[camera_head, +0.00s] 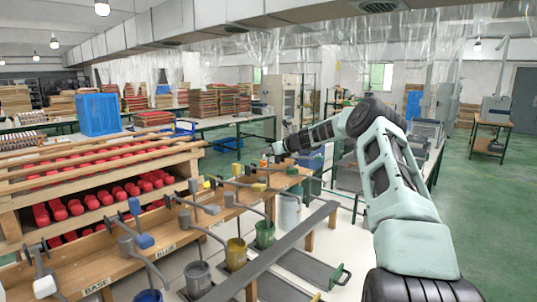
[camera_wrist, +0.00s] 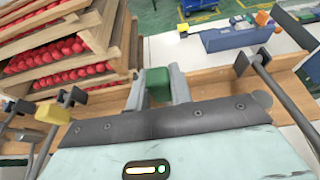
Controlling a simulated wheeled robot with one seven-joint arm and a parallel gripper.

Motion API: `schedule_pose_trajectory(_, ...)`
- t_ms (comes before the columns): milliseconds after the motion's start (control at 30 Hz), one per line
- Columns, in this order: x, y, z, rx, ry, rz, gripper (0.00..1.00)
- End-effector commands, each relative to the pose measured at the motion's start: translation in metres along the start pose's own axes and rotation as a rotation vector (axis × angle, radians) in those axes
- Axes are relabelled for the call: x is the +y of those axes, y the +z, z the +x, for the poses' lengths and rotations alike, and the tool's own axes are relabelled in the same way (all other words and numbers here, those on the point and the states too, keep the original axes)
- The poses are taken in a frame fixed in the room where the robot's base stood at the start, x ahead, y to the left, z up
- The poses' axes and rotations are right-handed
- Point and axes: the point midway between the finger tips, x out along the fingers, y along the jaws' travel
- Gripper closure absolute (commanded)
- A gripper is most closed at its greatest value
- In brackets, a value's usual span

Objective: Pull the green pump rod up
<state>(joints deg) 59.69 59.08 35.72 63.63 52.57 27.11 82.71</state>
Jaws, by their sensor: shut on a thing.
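The green block-shaped handle of the green pump rod (camera_wrist: 157,84) sits between the two fingers of my gripper (camera_wrist: 158,90) in the wrist view. The fingers are shut on its sides. The rest of the rod is hidden below my gripper in that view. In the head view my gripper (camera_head: 274,148) is beyond the front pumps, above the wooden bench, and the green handle is not clear there. A green bucket (camera_head: 265,236) stands below the bench edge.
Pumps with blue (camera_head: 145,241) and yellow (camera_head: 237,170) handles line the wooden bench. A yellow handle (camera_wrist: 52,113) is left of my gripper in the wrist view. A rack of red rollers (camera_head: 105,198) stands at the left. A grey rail (camera_head: 270,256) runs past the buckets.

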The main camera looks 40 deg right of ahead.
Motion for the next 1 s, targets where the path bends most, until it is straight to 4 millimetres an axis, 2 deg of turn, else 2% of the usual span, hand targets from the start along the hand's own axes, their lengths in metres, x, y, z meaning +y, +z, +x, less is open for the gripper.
schedule_pose_trajectory(33,0.0,0.02,-0.008,-0.003,-0.002,-0.002,1.0)
schedule_pose_trajectory(333,0.0,0.077,-0.032,-0.003,-0.001,-0.002,1.0)
schedule_pose_trajectory(433,0.0,0.083,-0.035,-0.003,-0.001,-0.001,1.0)
schedule_pose_trajectory(733,-0.001,0.085,-0.035,-0.006,-0.003,-0.002,1.0)
schedule_pose_trajectory(767,-0.001,0.085,-0.035,-0.007,-0.003,-0.002,0.76)
schedule_pose_trajectory(833,-0.001,0.085,-0.035,-0.007,-0.003,-0.001,0.56)
schedule_pose_trajectory(1000,0.0,0.083,-0.034,-0.004,-0.002,-0.001,0.56)
